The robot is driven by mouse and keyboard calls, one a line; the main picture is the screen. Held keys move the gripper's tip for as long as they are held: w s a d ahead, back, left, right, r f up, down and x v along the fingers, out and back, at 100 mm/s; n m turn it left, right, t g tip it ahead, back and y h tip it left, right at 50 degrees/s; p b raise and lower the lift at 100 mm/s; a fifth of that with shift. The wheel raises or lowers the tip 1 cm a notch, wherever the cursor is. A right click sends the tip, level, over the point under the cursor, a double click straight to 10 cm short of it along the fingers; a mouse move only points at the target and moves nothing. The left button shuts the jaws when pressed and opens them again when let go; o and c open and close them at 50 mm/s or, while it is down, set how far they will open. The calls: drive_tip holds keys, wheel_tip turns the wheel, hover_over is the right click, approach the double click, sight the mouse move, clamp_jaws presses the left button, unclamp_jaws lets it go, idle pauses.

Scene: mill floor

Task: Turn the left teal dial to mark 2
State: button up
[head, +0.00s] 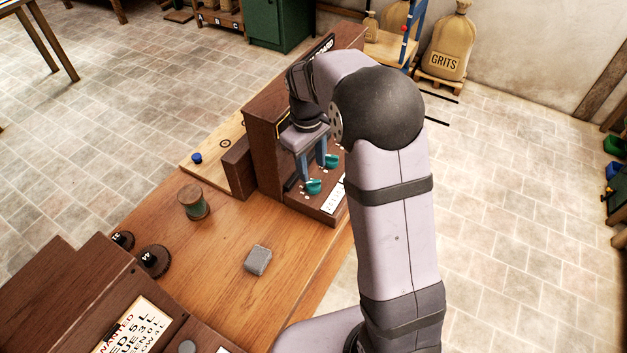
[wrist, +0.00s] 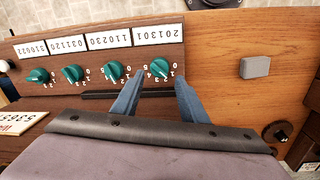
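A row of several teal dials sits on a dark wooden panel (wrist: 95,92). In the wrist view, the dial at the right end of the row (wrist: 158,70) lies between the fingertips of my gripper (wrist: 158,80). My gripper is open, with one finger on each side of that dial; I cannot tell whether they touch it. Small white number marks surround it, but its pointer setting is unclear. The other teal dials (wrist: 113,71) (wrist: 73,73) (wrist: 38,76) lie to its left. In the head view, my gripper (head: 314,172) reaches down over the panel beside a teal dial (head: 313,186).
White number cards (wrist: 158,34) line the panel beside the dials. A tall brown cabinet (head: 265,150) rises close behind the panel. Bench space around the block is clear.

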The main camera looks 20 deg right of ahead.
sight(314, 182)
drive_tip(key=shift+w+d+f+p, duration=0.15)
drive_tip(key=shift+f+p, duration=0.45)
drive_tip(key=shift+f, duration=1.25)
drive_tip(key=shift+s+d+f+p, duration=0.1)
drive_tip(key=shift+f+p, duration=0.45)
drive_tip(key=shift+f, duration=1.25)
drive_tip(key=shift+c, duration=0.6)
drive_tip(key=c, duration=0.6)
drive_tip(key=shift+w, duration=0.1)
